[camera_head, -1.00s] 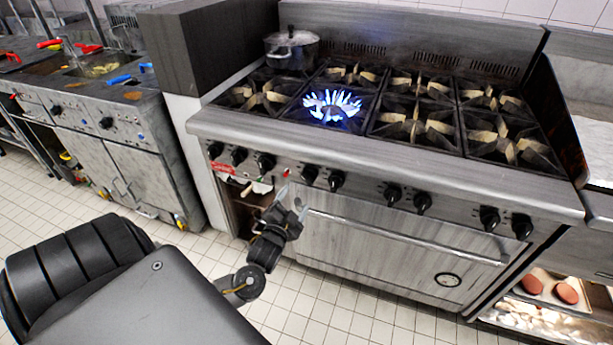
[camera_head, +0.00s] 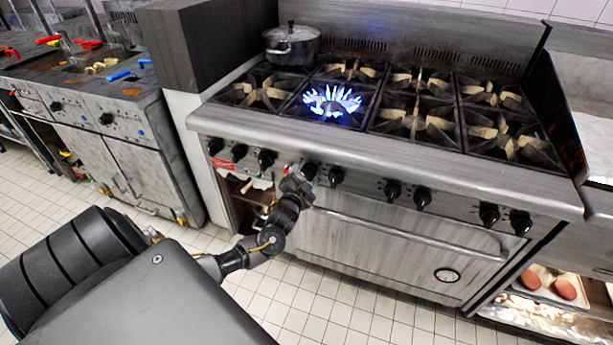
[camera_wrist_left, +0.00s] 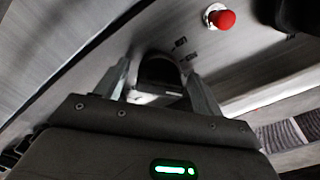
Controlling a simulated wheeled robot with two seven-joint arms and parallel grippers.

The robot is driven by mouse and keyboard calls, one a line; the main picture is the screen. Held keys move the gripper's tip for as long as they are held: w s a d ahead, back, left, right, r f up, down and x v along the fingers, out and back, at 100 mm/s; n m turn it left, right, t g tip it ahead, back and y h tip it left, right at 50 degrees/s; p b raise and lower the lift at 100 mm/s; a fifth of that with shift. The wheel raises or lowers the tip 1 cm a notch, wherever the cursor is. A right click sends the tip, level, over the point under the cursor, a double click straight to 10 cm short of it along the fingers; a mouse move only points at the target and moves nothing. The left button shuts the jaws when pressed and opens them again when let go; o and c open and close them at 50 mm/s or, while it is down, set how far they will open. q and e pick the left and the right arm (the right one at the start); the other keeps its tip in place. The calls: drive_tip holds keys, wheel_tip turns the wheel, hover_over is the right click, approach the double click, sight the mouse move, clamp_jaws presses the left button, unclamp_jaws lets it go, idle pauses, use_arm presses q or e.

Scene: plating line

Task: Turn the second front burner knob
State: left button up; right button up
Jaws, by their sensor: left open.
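The stove (camera_head: 400,155) has a row of black knobs along its front panel. The second front burner (camera_head: 332,104) burns with a blue flame. My left gripper (camera_head: 299,181) is at the panel, at the black knob (camera_head: 309,170) just right of the small red button. In the left wrist view this knob (camera_wrist_left: 158,70) lies between the two fingers of the open gripper (camera_wrist_left: 162,92), one finger on each side. I cannot tell whether the fingers touch it. Another knob (camera_head: 336,177) sits just to its right. My right gripper is not in view.
A lidded pot (camera_head: 291,46) stands on the back left of the stove. A red button (camera_wrist_left: 222,18) sticks out beside the knob. The oven handle (camera_head: 410,236) runs below the panel. Tiled floor is clear in front.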

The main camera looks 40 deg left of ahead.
use_arm(q)
drive_tip(key=c, duration=0.9)
